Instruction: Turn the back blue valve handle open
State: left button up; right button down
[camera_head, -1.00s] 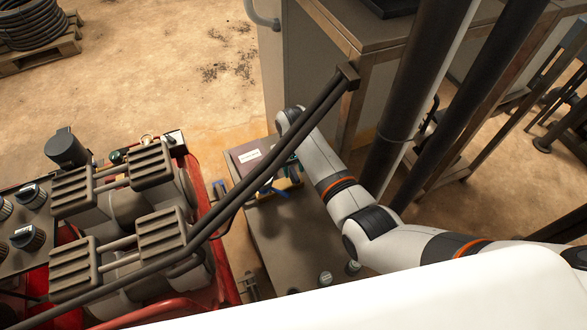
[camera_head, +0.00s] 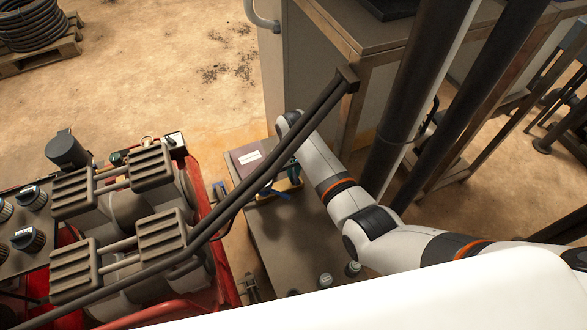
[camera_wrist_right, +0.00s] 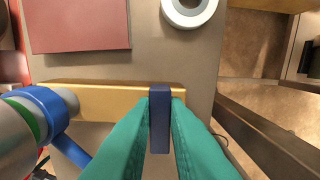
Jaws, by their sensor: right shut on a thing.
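In the right wrist view, a dark blue valve handle (camera_wrist_right: 160,120) stands between the teal fingers of my right gripper (camera_wrist_right: 160,105). The fingers are shut on its sides. A second blue handle with a round collar (camera_wrist_right: 48,112) shows at the left, beside a pale cylinder with a green band. In the head view, my right gripper (camera_head: 287,168) is down at the manifold, largely hidden by my arm and dark bars. Blue handle parts (camera_head: 268,190) show just below it. My left gripper is out of view.
The manifold stands on a grey bench (camera_head: 290,240). A dark red box (camera_head: 246,158) with a white label lies beside it. A white ring (camera_wrist_right: 190,8) lies near the pipe. Red machinery (camera_head: 200,180) stands close at the left, a metal cabinet (camera_head: 330,70) behind.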

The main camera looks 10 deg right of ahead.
jog(key=n+p, duration=0.2)
jog(key=n, duration=0.1)
jog(key=shift+r+n+p, duration=0.2)
jog(key=shift+n+p, duration=0.1)
jog(key=shift+p, duration=0.05)
jog(key=n+p, duration=0.1)
jog(key=n, duration=0.2)
jog(key=shift+s+a+n+p, duration=0.1)
jog(key=shift+a+n+p, duration=0.05)
jog(key=shift+n+p, duration=0.2)
jog(key=n, duration=0.2)
jog(key=n+p, duration=0.1)
jog(key=n, duration=0.2)
jog(key=shift+s+a+f+n, duration=0.1)
jog(key=shift+s+n, duration=0.05)
jog(key=shift+n, duration=0.1)
jog(key=shift+s+n, duration=0.15)
jog(key=shift+n, duration=2.15)
jog(key=c, duration=1.4)
grip_release()
jog(key=shift+f, duration=0.1)
jog(key=shift+c, duration=0.2)
jog(key=shift+p, duration=0.3)
notch_tip(320, 180, up, 12)
jog(key=p, duration=0.2)
